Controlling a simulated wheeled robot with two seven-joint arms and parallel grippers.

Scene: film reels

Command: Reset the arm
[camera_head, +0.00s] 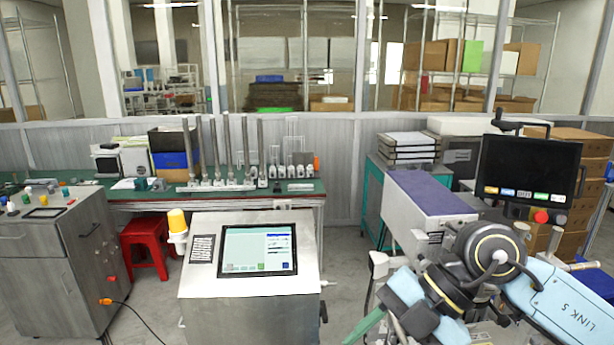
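My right arm (560,305) comes in from the lower right, with a light-blue link marked "LINK 5" and dark round joints. It is bent in front of a grey machine with a purple top (430,193). Its far end, with light-blue and dark parts, is low in the picture near the bottom edge. I cannot make out the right fingertips or whether they hold anything. My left arm and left gripper are not in view. No film reel can be clearly told.
A metal console with a touchscreen (258,250) and a yellow lamp (177,222) stands at the centre. A black monitor (530,168) stands behind my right arm. A grey cabinet (50,255) and a red stool (146,248) are at left. A green-topped bench (240,192) runs behind.

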